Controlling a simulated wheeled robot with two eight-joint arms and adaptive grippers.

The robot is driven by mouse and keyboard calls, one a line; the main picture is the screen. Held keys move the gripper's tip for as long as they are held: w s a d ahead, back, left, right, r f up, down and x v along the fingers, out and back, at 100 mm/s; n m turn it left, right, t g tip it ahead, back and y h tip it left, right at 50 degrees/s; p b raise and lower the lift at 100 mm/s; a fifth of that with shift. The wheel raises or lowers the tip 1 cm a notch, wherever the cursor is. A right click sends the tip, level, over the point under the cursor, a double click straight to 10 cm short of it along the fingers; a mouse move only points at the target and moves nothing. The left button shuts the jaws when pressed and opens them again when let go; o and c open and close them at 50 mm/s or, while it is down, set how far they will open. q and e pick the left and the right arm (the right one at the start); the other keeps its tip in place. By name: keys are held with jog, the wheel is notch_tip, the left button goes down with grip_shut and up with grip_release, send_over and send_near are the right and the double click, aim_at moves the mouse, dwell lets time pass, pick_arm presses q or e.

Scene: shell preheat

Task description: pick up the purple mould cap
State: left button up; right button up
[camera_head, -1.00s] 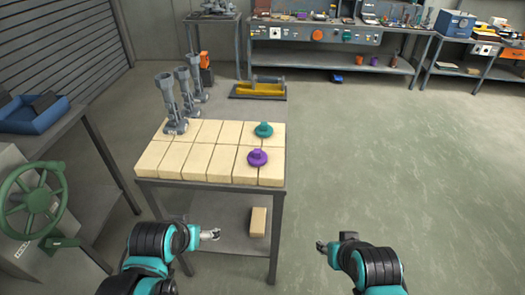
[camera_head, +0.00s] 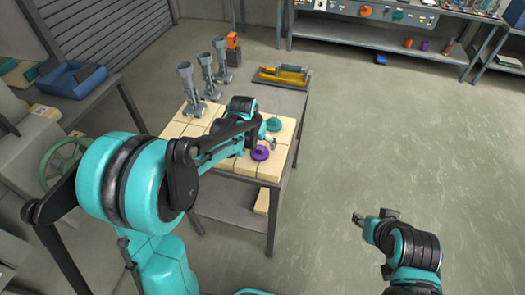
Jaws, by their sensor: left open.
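The purple mould cap (camera_head: 260,153) sits upright on the pale blocks covering the table (camera_head: 243,215), near the table's right side. A teal cap (camera_head: 274,124) sits just behind it. My left arm reaches in over the table from the left, and its forearm hides part of the blocks. My right gripper (camera_head: 359,218) hangs over the floor to the right of the table, away from both caps.
Several grey stands (camera_head: 188,88) are at the table's back left. A yellow tool on a dark tray (camera_head: 282,77) lies at the back. A loose block (camera_head: 262,201) is on the lower shelf. The floor to the right is clear.

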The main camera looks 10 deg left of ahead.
aim_at(260, 147)
pick_arm(q)
jog(key=b+x, duration=0.1)
jog(key=x, duration=0.4)
jog(key=shift+f, duration=0.4)
jog(key=shift+r, duration=0.1)
jog(key=shift+c, duration=0.7)
jog(key=c, duration=1.1)
